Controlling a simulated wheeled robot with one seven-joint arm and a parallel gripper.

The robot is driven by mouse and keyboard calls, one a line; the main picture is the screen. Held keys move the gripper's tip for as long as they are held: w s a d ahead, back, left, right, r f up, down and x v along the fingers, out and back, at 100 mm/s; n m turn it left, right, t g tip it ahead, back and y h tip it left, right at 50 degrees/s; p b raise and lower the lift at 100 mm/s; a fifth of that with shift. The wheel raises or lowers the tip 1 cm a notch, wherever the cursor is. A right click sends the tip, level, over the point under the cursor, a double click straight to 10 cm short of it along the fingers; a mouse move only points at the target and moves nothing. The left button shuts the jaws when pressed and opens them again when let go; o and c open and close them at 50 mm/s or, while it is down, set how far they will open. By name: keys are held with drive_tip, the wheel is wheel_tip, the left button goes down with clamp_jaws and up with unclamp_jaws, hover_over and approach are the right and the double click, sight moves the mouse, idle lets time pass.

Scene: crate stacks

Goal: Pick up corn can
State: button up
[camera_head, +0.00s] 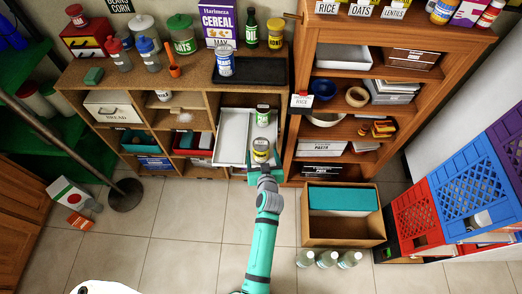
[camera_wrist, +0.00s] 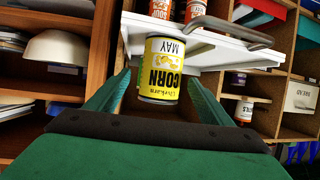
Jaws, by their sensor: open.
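The corn can (camera_head: 261,150) has a yellow label with dark lettering. My gripper (camera_head: 262,168) is at the can's near side. In the wrist view my gripper (camera_wrist: 157,84) is open, with one teal finger on each side of the can. I cannot tell whether either finger touches it.
A tall wooden shelf (camera_head: 293,120) rises close on the right. An open wooden crate (camera_head: 343,232) and several bottles (camera_head: 327,259) stand on the floor to the right.

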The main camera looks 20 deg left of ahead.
drive_tip(key=shift+x, duration=1.1)
drive_tip(key=shift+w+a, duration=0.15)
drive_tip(key=shift+a, duration=0.05)
drive_tip(key=x, duration=0.3)
drive_tip(key=shift+w, duration=0.35)
drive_tip(key=shift+w+a+f, duration=0.3)
drive_tip(key=shift+w+a, duration=0.1)
drive_tip(key=shift+w, duration=0.1)
drive_tip(key=c, duration=1.5)
